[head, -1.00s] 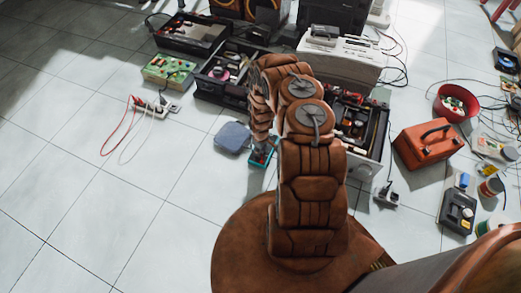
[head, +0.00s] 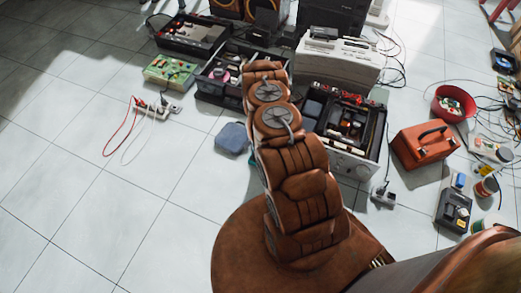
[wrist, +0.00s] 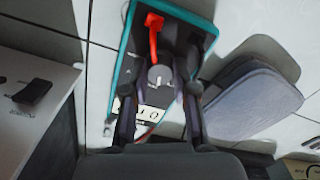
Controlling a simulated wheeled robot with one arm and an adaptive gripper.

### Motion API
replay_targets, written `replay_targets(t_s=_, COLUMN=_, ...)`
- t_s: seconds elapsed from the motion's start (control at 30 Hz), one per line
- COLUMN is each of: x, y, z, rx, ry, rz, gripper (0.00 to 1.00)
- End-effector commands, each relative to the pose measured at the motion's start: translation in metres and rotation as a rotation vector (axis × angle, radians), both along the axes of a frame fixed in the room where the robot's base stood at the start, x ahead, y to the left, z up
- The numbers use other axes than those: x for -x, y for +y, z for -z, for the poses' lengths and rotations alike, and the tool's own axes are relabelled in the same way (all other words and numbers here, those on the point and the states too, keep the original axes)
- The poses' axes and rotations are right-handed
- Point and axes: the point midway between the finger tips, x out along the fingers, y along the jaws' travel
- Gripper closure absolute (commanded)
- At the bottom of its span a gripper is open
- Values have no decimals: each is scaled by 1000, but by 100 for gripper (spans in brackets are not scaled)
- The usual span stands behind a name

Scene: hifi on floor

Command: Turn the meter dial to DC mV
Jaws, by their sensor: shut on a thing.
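The meter (wrist: 118,72) is a dark unit with a teal rim, lying face up on the floor in the wrist view. A red plug with a lead (wrist: 153,28) sits at its far end. Its round grey dial (wrist: 160,72) is near the middle, and a pale display (wrist: 150,121) is closer to me. My gripper (wrist: 161,84) reaches down over the meter, its two dark fingers on either side of the dial and shut on it. The dial's markings are too small to read. In the head view my arm hides nearly all of the meter; a sliver of teal (head: 253,160) shows.
A blue-grey pouch (head: 232,138) lies close beside the meter, also in the wrist view (wrist: 255,98). A power strip (head: 155,108) with leads lies left. The floor at front left is clear.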

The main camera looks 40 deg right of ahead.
Motion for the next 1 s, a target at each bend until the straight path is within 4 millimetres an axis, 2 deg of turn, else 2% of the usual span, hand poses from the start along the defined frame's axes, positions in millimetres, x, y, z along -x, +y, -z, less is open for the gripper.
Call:
replay_targets(t_s=0.4, x=1, y=1, z=0, rx=-1, ry=2, rz=195, gripper=100)
replay_targets(t_s=0.97, x=0, y=2, z=1, rx=-1, ry=2, rz=224, gripper=100)
replay_targets(t_s=1.0, x=0, y=2, z=1, rx=-1, ry=2, rz=223, gripper=71)
